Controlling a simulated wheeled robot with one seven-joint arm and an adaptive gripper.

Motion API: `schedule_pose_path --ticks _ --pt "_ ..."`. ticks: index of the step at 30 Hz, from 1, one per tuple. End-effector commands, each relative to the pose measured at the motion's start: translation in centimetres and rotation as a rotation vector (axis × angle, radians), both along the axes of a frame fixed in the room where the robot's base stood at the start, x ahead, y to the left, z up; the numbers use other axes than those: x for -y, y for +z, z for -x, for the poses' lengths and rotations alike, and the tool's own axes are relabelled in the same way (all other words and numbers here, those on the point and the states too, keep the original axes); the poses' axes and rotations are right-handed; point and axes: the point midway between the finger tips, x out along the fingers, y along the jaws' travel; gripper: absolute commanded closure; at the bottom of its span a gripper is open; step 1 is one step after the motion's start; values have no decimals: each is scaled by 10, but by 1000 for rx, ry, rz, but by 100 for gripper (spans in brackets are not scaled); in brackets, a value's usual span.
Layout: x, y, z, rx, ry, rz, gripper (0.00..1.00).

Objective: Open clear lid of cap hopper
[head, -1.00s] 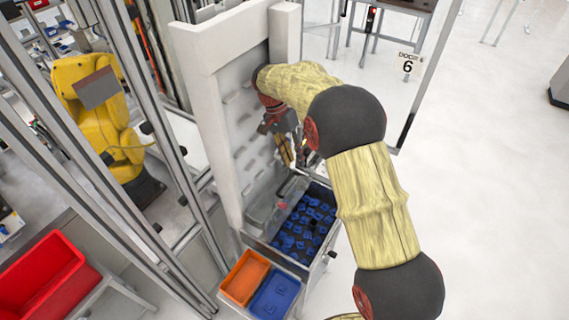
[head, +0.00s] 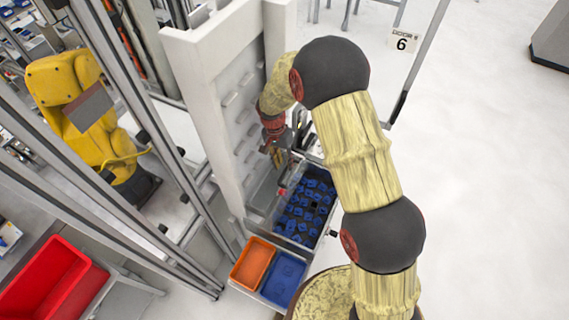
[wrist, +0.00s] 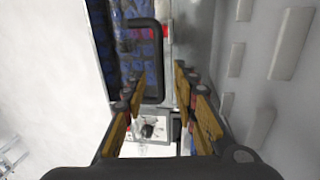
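The cap hopper (head: 331,222) is a grey metal box below my gripper in the head view, with many blue caps in it. In the wrist view, a black U-shaped handle (wrist: 158,60) stands out ahead of the open fingers. Blue caps show beside it, partly blurred as if through the clear lid (wrist: 135,65). My gripper (wrist: 159,78) is open and empty. The handle lies between its two fingers in the picture, with no clear contact. In the head view my gripper (head: 278,157) is over the hopper's far end. The lid's edges and angle are hard to make out.
A tall white panel (head: 190,75) rises close to the left of my gripper. An orange bin (head: 253,262) and a blue bin (head: 283,279) sit at the hopper's near end. A yellow robot arm (head: 85,125) stands behind the frame posts.

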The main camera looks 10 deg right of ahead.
Motion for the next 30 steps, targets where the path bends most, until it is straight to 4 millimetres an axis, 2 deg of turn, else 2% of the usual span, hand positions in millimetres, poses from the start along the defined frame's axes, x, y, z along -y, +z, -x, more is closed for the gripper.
schedule_pose_path --ticks 6,15,30 --pt "3 -18 1 0 -1 0 72" --pt "3 -20 2 1 0 -1 72" --pt "3 -20 2 1 0 -1 100"
